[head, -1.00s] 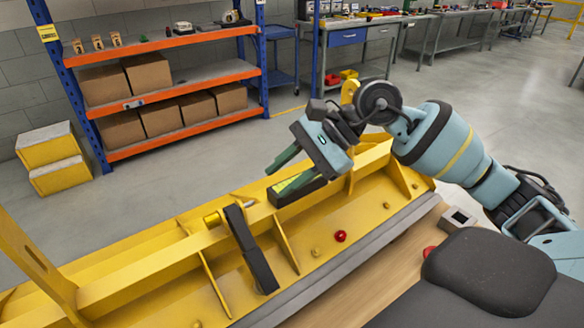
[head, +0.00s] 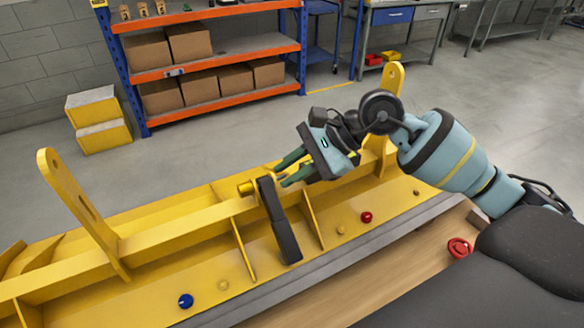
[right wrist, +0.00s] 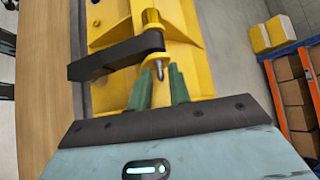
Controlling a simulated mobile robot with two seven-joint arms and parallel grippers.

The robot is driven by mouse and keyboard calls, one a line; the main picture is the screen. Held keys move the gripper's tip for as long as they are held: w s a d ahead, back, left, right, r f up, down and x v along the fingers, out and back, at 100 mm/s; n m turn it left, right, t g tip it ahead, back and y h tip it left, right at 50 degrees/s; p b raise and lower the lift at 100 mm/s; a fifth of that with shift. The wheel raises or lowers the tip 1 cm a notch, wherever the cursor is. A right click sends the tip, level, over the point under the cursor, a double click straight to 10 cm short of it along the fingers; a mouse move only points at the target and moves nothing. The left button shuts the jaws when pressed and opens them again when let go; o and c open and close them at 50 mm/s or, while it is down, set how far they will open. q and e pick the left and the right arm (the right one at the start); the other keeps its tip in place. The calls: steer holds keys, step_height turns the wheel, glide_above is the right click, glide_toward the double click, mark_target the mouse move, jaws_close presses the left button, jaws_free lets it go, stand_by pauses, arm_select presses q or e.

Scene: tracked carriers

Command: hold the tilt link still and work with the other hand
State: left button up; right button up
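The tilt link appears to be the dark bar (head: 280,222) hanging across the yellow beam in the head view. Its upper end sits around a yellow pin (head: 246,187). My right gripper (head: 282,172) is just right of that upper end, fingers pointing at it. My left gripper is not in view.
The yellow beam (head: 130,245) has upright lugs and ribs. A red knob (head: 366,217) and a blue knob (head: 186,301) sit on its front. A red button (head: 459,247) is on the wooden top. An orange shelf rack (head: 210,65) stands behind on open floor.

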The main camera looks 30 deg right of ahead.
jaws_close()
steer(key=shift+o, duration=1.8)
jaws_free()
steer(key=shift+d, duration=0.1)
